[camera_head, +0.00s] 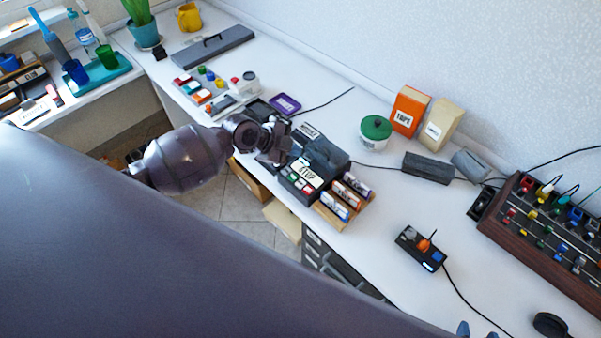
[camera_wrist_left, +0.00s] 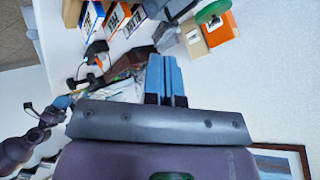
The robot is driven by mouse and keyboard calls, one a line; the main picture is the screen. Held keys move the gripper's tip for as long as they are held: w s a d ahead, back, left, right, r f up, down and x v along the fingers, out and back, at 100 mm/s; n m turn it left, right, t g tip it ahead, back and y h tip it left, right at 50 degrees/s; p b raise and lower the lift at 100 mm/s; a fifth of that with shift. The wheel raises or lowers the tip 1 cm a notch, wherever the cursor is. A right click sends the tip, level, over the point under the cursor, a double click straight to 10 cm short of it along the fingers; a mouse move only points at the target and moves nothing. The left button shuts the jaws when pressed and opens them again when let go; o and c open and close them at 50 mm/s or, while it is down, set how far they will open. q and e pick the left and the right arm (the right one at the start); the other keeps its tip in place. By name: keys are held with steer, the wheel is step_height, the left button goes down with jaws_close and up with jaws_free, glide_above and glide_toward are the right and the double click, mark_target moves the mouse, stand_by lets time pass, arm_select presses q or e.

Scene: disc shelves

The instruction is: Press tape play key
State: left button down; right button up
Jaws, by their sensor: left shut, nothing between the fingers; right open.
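A dark tape machine (camera_head: 322,160) stands near the front edge of the white worktop. It has a pale label and a row of small coloured keys (camera_head: 299,187) at its front; I cannot tell which is the play key. My left gripper (camera_head: 283,158) is over the left side of the machine, near the keys; whether it touches is unclear. Its blue fingers (camera_wrist_left: 166,80) are shut together and empty in the left wrist view. My right gripper (camera_head: 477,330) shows only as blue fingertips, apart, at the bottom edge of the head view.
Labelled cassettes (camera_head: 344,197) stand in a holder right of the machine. An orange box (camera_head: 409,110), a green-lidded tub (camera_head: 375,133) and a small black device (camera_head: 420,248) with a cable are further right. A knobbed panel (camera_head: 550,225) stands at the far right.

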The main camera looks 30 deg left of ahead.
arm_select(q)
steer(key=shift+s+m, duration=0.1)
steer(key=shift+m, duration=0.2)
arm_select(e)
steer(key=shift+s+a, duration=0.1)
steer(key=shift+s, duration=0.1)
steer(key=shift+w+r, duration=0.1)
arm_select(q)
steer(key=b, duration=0.3)
glide_above(293, 179)
step_height(293, 179, down, 7)
steer(key=shift+r, duration=0.1)
steer(key=shift+f+b, duration=0.75)
steer(key=shift+f, duration=0.25)
arm_select(e)
steer(key=w+f, duration=0.1)
steer(key=f, duration=0.1)
steer(key=shift+w+a+f+t, duration=0.15)
steer(key=shift+w+f+t, duration=0.15)
steer(key=shift+w, duration=0.1)
steer(key=shift+w+r, duration=0.15)
steer(key=shift+r, duration=0.05)
